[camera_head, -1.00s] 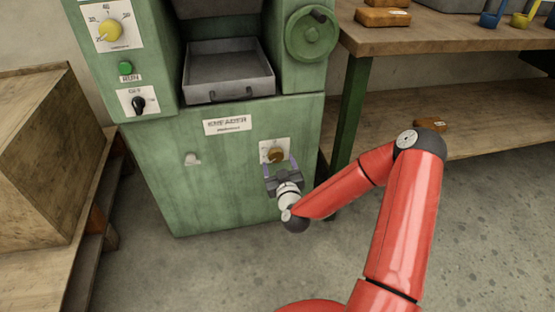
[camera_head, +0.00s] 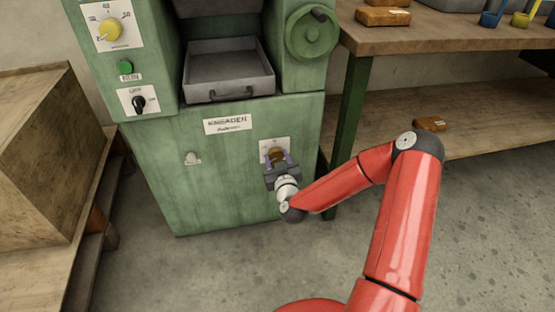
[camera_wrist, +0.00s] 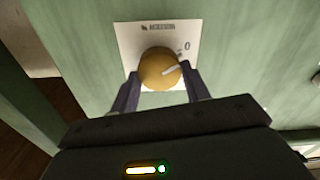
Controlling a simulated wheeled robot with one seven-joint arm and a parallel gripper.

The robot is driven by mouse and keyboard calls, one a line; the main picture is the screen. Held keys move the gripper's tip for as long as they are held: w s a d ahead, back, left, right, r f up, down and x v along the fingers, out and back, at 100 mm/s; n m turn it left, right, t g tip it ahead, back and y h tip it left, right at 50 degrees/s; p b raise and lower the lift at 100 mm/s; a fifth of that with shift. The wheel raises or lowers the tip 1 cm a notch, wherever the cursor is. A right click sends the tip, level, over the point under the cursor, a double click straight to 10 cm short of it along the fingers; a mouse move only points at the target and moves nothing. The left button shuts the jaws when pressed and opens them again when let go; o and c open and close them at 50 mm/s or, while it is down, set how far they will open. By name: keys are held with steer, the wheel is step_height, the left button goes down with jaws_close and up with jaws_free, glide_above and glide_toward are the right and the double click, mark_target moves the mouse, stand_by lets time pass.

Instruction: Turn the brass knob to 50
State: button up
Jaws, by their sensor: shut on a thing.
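The brass knob (camera_head: 276,155) sits on a white dial plate (camera_head: 268,144) low on the right of the green machine's front. In the wrist view the knob (camera_wrist: 159,69) is round and brass, with a pale pointer line aimed to the right and slightly up, below a printed 0. The plate's other marks are too blurred or hidden to read. My gripper (camera_head: 283,162) is at the knob, and in the wrist view its two dark fingers (camera_wrist: 160,92) stand on either side of the knob's lower part, shut on it.
The green machine (camera_head: 185,205) also carries a yellow dial (camera_head: 109,30), a green button (camera_head: 125,67), a black switch (camera_head: 139,103), a metal tray (camera_head: 229,75) and a handwheel (camera_head: 311,33). A wooden crate (camera_head: 45,165) stands left, a workbench (camera_head: 440,35) right. Floor in front is clear.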

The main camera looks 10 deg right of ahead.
steer(key=m+b, duration=0.3)
steer(key=m, duration=0.2)
steer(key=shift+d+f+m, duration=0.1)
steer(key=shift+f+m, duration=0.05)
steer(key=shift+m, duration=0.15)
steer(key=m+b, duration=0.3)
steer(key=m, duration=0.3)
steer(key=shift+d, duration=0.1)
steer(key=m+b, duration=0.1)
steer(key=m, duration=0.5)
steer(key=shift+d+f+m+b, duration=0.1)
steer(key=shift+f+m+b, duration=0.05)
steer(key=shift+m+b, duration=0.25)
steer(key=m+b, duration=0.1)
steer(key=m, duration=0.4)
steer(key=shift+m, duration=0.4)
steer(key=o, duration=1)
